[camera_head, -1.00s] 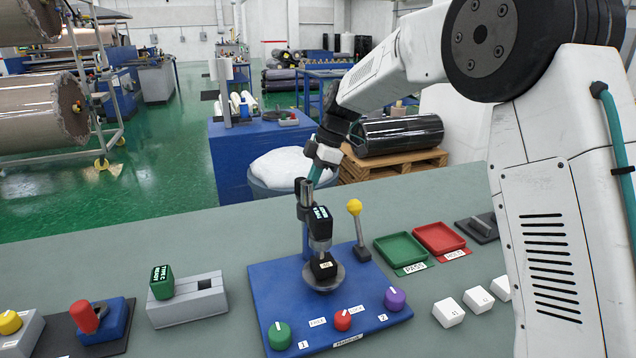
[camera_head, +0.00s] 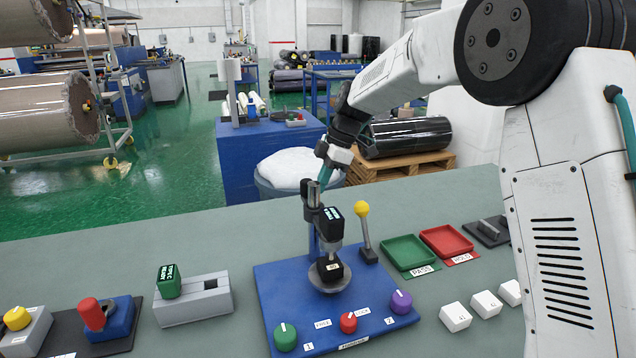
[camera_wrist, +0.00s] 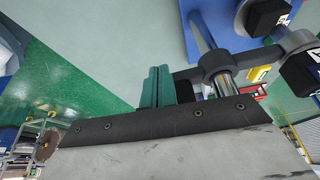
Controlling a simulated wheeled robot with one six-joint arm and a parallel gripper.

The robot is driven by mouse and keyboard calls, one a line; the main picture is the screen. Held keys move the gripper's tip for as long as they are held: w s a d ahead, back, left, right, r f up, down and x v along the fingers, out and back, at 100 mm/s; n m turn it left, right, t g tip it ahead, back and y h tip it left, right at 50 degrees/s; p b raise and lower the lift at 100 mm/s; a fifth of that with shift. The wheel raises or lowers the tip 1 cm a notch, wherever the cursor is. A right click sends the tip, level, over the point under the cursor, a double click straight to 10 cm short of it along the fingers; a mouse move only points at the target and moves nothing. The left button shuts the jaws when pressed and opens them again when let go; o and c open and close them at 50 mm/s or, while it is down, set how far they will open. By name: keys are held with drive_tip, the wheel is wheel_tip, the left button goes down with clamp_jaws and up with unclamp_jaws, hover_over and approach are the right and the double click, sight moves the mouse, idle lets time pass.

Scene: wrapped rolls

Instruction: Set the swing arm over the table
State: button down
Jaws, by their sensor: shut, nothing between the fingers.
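The swing arm (camera_head: 333,220) is a black arm on an upright post on a blue base plate (camera_head: 285,290). Its black head, with a small screen and a silver tip, shows in front of the post. Below it a round grey table (camera_head: 328,288) carries a black labelled block (camera_head: 330,268). In the head view the head lines up over the block; I cannot tell if it is centred. The wrist view shows the swing arm (camera_wrist: 262,57) right of my fingers. My gripper (camera_head: 324,181) is shut and empty, close beside the post top; its teal fingers (camera_wrist: 156,88) show too. Contact is unclear.
A yellow-knobbed lever (camera_head: 363,230) stands right of the swing arm. Green, red and purple knobs line the plate's front. A green tray (camera_head: 408,252) and red tray (camera_head: 447,241) lie to the right. A grey holder (camera_head: 195,300) stands left. The bench behind the plate is clear.

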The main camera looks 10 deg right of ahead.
drive_tip(key=d+f+v, duration=0.1)
drive_tip(key=d+v, duration=0.1)
drive_tip(key=v, duration=0.9)
drive_tip(key=shift+w, duration=0.4)
drive_tip(key=s+f+m, duration=0.1)
drive_tip(key=m, duration=0.1)
drive_tip(key=s+d+f+m, duration=0.1)
drive_tip(key=s+m, duration=0.1)
drive_tip(key=s+d+f+m+h, duration=0.1)
drive_tip(key=s+m, duration=0.1)
drive_tip(key=m, duration=0.1)
drive_tip(key=shift+s+d+f+g, duration=0.2)
drive_tip(key=shift+s+f+g, duration=0.05)
drive_tip(key=shift+f+g, duration=0.15)
drive_tip(key=s+d+m+t+h, duration=0.1)
drive_tip(key=s+d+m, duration=0.2)
drive_tip(key=s, duration=1)
drive_tip(key=s+d+m+t+h, duration=0.1)
drive_tip(key=s+d+m, duration=0.2)
drive_tip(key=s, duration=1)
drive_tip(key=s+d+f+m+h, duration=0.1)
drive_tip(key=s+d+m, duration=0.3)
drive_tip(key=s, duration=0.9)
drive_tip(key=m, duration=0.2)
drive_tip(key=shift+s+m+t, duration=0.2)
drive_tip(key=shift+m+t, duration=0.2)
